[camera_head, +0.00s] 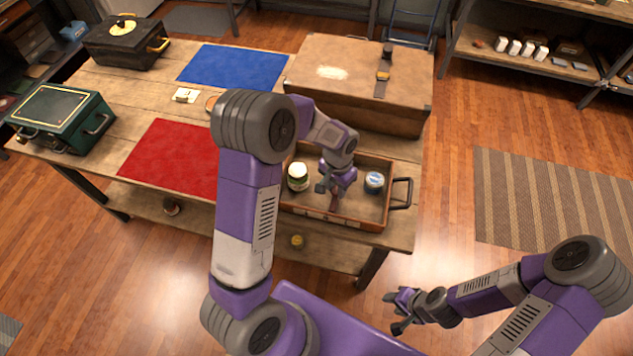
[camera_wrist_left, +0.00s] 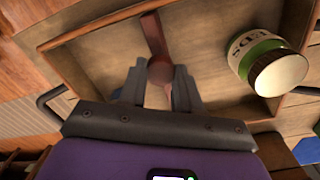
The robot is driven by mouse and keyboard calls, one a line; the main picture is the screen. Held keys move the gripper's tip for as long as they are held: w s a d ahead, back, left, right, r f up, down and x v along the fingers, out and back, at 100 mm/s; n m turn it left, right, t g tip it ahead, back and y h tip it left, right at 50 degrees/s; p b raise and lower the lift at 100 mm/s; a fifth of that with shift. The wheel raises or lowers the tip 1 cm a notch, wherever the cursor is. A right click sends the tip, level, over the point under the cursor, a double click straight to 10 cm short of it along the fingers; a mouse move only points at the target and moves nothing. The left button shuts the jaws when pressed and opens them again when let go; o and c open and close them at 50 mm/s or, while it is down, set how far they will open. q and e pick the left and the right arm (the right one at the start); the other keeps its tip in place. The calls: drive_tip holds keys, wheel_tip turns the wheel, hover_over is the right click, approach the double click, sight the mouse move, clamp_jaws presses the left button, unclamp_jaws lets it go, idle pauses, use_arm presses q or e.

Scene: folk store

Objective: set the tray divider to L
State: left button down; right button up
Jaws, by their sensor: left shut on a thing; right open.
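The wooden tray (camera_head: 345,220) lies on the table's front right, with a dark handle at its right end. Its reddish-brown divider (camera_head: 334,202) stands near the middle; in the left wrist view the divider (camera_wrist_left: 153,35) runs from the far wall to between my fingers. My left gripper (camera_head: 331,187) reaches down into the tray; in the wrist view its fingers (camera_wrist_left: 160,88) are shut on the divider. My right gripper (camera_head: 394,312) is open and empty, away from the table. No L mark is readable.
A large wooden chest (camera_head: 335,75) stands right behind the tray. A red mat (camera_head: 172,158) lies to the left and a blue mat (camera_head: 232,67) behind. A green box (camera_head: 62,118) and a black box (camera_head: 125,42) stand at the far left.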

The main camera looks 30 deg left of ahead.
use_arm(q)
drive_tip(key=d, duration=0.2)
drive_tip(key=w+d, duration=0.1)
drive_tip(key=d, duration=0.2)
drive_tip(key=shift+w, duration=0.15)
drive_tip(key=c, duration=1.1)
unclamp_jaws()
drive_tip(key=shift+d, duration=0.1)
drive_tip(key=shift+o, duration=0.2)
wheel_tip(320, 180, up, 8)
drive_tip(key=p, duration=0.1)
drive_tip(key=shift+f, duration=0.15)
